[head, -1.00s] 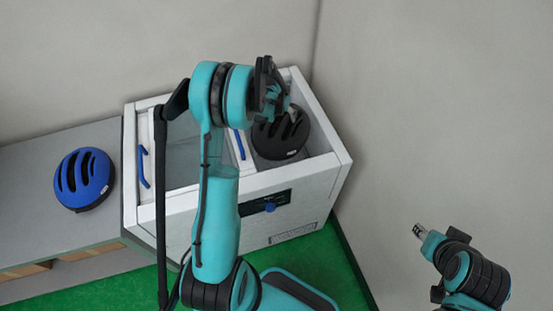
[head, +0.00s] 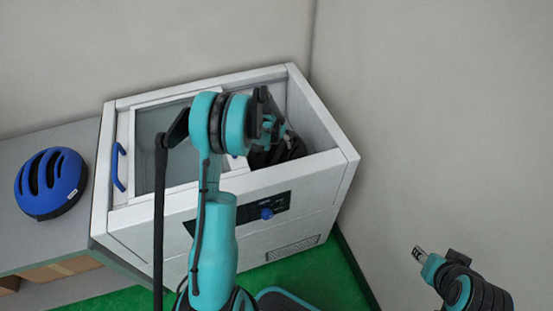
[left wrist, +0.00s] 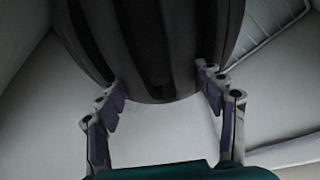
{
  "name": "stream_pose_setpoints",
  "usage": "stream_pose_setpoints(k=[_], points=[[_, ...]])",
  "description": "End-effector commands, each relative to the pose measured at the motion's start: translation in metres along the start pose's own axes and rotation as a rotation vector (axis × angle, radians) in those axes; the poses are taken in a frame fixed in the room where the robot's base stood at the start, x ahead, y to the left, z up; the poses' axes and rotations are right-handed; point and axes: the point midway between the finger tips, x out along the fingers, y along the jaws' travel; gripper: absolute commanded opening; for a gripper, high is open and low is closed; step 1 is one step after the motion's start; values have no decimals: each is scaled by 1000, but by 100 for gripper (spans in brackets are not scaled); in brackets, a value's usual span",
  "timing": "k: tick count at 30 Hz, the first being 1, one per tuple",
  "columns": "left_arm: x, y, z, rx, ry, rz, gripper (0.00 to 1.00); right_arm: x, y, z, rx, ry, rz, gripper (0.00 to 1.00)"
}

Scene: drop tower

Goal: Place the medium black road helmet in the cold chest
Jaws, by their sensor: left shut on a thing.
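The black helmet (head: 287,148) is inside the open right part of the cold chest (head: 325,162), below the rim and partly hidden by my gripper and the front wall. In the left wrist view the dark ribbed helmet (left wrist: 212,35) fills the top, between the fingertips. My left gripper (head: 270,130) reaches down into that opening, shut on the helmet; it also shows in the left wrist view (left wrist: 160,90). I cannot tell whether the helmet touches the chest floor. My right gripper (head: 420,255) is at the lower right, away from the chest; its jaw state is unclear.
A blue helmet (head: 52,182) lies on the grey bench (head: 85,140) left of the chest. A glass lid with a blue handle (head: 119,167) covers the chest's left part. Walls stand close behind and to the right. The floor is green.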

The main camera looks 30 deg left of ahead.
Motion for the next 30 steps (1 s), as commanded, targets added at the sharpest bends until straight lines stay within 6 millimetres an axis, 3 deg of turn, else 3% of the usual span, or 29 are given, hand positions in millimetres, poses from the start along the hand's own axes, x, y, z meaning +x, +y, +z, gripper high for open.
stream_pose_setpoints(k=[3, 14, 25, 26, 28, 30], points=[[26, 0, 10, 0, 0, 0, 8, 12, 0, 8, 0, 0, 0, 40], [67, 0, 28, 0, 0, 0, 8, 27, 0, 20, 0, 0, 0, 40], [70, 0, 29, 0, 0, 0, 8, 27, 0, 19, 0, 0, 0, 40], [70, 0, 29, 0, 0, 0, 70, 27, 0, 19, 0, 0, 0, 40], [70, 0, 29, 0, 0, 0, 89, 27, 0, 19, 0, 0, 0, 40], [70, 0, 29, 0, 0, 0, 89, 27, 0, 19, 0, 0, 0, 40]])
